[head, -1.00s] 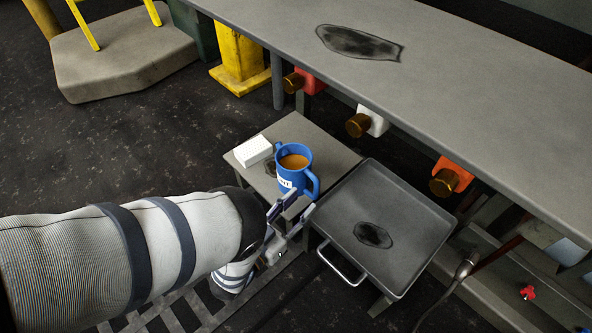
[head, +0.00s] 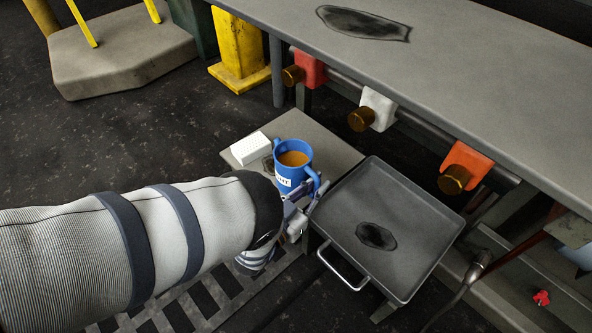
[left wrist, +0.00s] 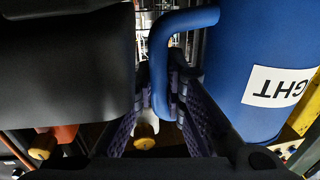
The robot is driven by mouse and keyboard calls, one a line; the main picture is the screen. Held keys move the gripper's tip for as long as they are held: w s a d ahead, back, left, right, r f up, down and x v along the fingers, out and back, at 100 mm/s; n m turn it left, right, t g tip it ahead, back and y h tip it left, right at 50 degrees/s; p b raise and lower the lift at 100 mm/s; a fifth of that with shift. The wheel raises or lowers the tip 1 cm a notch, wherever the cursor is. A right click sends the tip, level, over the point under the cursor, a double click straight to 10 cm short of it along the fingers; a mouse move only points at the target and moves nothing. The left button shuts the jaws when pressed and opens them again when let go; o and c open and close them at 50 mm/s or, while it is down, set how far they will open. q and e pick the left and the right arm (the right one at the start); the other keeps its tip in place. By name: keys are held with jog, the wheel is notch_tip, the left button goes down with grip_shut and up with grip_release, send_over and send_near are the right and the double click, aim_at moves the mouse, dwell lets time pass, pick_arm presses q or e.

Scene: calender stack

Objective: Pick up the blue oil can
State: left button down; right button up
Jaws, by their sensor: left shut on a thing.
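The blue oil can (head: 284,172) is an open-topped, mug-like can with brown liquid, a side handle and a white label. It is upright at the small grey stand (head: 333,157); I cannot tell whether its base still touches the top. My left gripper (head: 312,195) is shut on its handle, on the right front side. In the left wrist view the two pads of the gripper (left wrist: 162,100) clasp the handle, and the can's body (left wrist: 240,60) with part of its label fills the right. My right gripper is not in view.
A white box (head: 251,149) sits just left of the can. A grey tray (head: 400,206) with a dark stain and a front handle lies to the right. A long grey bench (head: 470,70) with several valve-like fittings below it runs behind.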

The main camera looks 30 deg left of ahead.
aim_at(318, 180)
pick_arm(q)
jog(key=shift+r, duration=0.1)
jog(key=shift+r+p, duration=0.3)
jog(key=shift+r, duration=0.15)
notch_tip(318, 180, up, 3)
jog(key=shift+s+d+r+p, duration=0.1)
jog(key=shift+d+p, duration=0.05)
jog(key=shift+p, duration=0.85)
jog(key=s+d+r+p, duration=0.7)
jog(key=s+r, duration=0.1)
jog(key=s, duration=0.3)
jog(key=shift+s+d+r+p, duration=0.2)
jog(key=shift+r+p, duration=0.2)
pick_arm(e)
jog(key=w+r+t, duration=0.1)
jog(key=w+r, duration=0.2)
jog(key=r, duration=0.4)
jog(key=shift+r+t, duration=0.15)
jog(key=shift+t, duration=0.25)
